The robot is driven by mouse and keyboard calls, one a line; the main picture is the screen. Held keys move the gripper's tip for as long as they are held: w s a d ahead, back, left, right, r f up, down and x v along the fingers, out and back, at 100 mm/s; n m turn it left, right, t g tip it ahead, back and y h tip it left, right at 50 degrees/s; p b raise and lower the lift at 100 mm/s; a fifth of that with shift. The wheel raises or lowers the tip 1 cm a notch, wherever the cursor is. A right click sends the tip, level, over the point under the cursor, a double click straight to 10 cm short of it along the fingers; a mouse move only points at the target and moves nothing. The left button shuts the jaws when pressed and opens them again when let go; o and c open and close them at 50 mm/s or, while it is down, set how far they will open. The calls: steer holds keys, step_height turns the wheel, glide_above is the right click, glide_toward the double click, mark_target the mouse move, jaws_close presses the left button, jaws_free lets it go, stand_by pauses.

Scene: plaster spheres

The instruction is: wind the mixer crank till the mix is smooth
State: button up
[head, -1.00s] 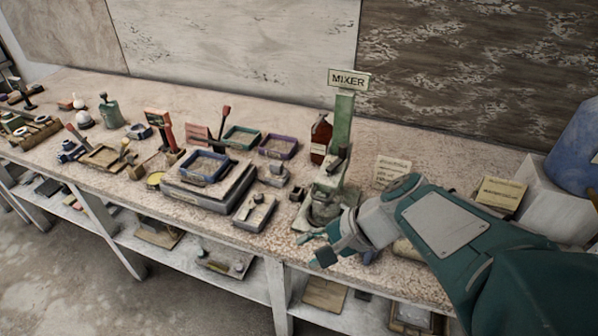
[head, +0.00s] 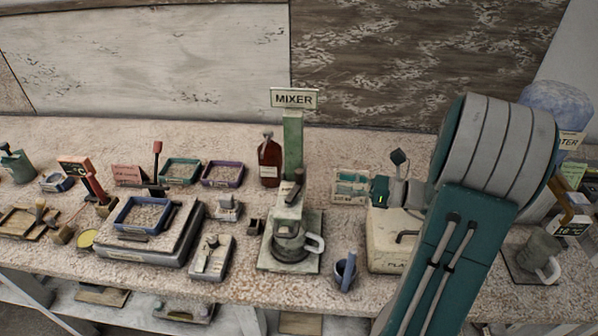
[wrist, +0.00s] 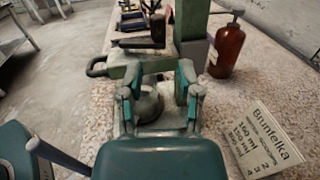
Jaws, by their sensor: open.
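The green mixer (head: 292,150) stands upright on the bench under its MIXER sign (head: 294,98). A dark crank arm and knob (head: 295,188) sit on its head. In the wrist view the crank knob (wrist: 157,28) shows ahead, beyond my fingers. A grey mug (head: 290,240) with a pale handle stands on the mixer's base; the mix inside cannot be made out. My gripper (head: 388,178) is to the right of the mixer, apart from it, pointing left. In the wrist view my gripper (wrist: 160,75) is open with nothing between its fingers.
A brown bottle (head: 269,160) stands behind and left of the mixer. A blue cup (head: 345,272) is in front on its right, beside a cream box (head: 390,248). A written card (wrist: 265,142) lies at the right in the wrist view. Trays and a scale (head: 150,245) fill the left side.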

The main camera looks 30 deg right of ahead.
mark_target(302, 183)
steer(key=x, duration=1)
steer(key=shift+a, duration=0.15)
jaws_close()
